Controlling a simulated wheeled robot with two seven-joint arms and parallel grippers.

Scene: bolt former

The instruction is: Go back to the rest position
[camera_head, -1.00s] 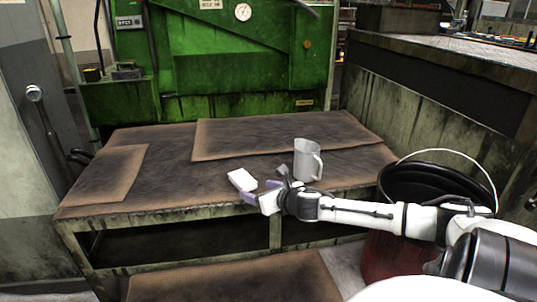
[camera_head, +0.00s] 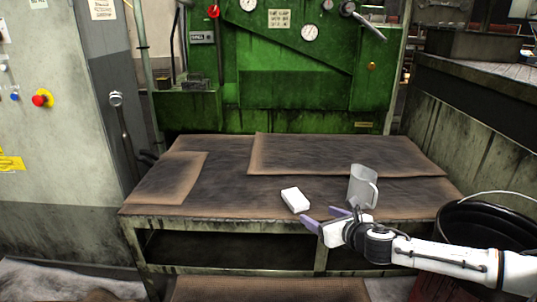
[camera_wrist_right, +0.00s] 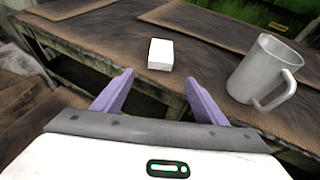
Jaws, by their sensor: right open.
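My right gripper (camera_head: 322,218) is open and empty at the front edge of the workbench (camera_head: 225,170). Its two purple fingers also show in the right wrist view (camera_wrist_right: 158,95), spread apart with nothing between them. A white block (camera_head: 295,200) lies on the bench just beyond the fingertips, apart from them. In the right wrist view the block (camera_wrist_right: 160,54) is ahead of the gap between the fingers. A grey metal mug (camera_head: 362,187) stands upright on the bench, right of the block; it also shows in the right wrist view (camera_wrist_right: 262,72). My left gripper is not in view.
A green machine (camera_head: 290,85) stands behind the bench. A black bucket (camera_head: 485,228) with a wire handle is at the right, beside my right arm. A grey cabinet (camera_head: 60,120) with a red button (camera_head: 42,99) stands at the left. The bench's left part is clear.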

